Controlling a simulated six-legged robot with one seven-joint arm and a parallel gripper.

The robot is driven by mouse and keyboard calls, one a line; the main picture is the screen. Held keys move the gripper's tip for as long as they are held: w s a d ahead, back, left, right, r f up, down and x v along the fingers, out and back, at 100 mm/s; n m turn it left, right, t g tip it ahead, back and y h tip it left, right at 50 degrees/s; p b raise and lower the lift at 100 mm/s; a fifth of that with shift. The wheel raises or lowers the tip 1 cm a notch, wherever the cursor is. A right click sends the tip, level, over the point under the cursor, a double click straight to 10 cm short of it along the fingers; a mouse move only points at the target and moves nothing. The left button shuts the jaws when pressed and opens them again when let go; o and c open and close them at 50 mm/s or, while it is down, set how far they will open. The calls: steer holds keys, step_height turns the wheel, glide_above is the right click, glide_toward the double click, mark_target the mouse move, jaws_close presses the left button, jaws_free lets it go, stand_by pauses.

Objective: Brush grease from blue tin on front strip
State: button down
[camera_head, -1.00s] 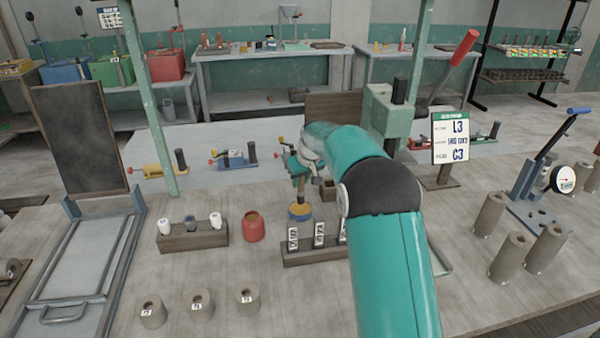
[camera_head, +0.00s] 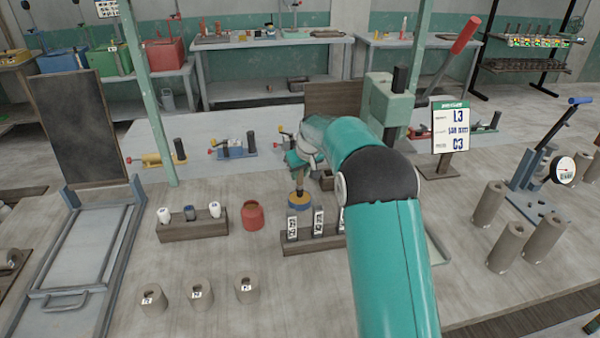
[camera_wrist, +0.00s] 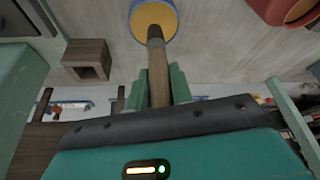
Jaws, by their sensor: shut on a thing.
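My gripper (camera_head: 303,163) is shut on a wooden-handled brush (camera_wrist: 157,75); its green fingers (camera_wrist: 160,88) close around the handle in the wrist view. The brush points down, and its lower end is at the open blue tin (camera_head: 300,206), within the rim as far as I can see. The tin holds yellow-orange grease and also shows at the top of the wrist view (camera_wrist: 172,30). I cannot tell which thing is the front strip.
A red pot (camera_head: 252,217) stands left of the tin. A dark rack (camera_head: 308,245) with labelled upright pieces is just in front of it. Several clay cylinders (camera_head: 198,296) stand in front; a sign (camera_head: 449,128) stands right.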

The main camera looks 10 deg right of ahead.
steer(key=shift+f, duration=0.55)
stand_by(0.9)
steer(key=shift+r, duration=0.1)
steer(key=shift+r, duration=3.45)
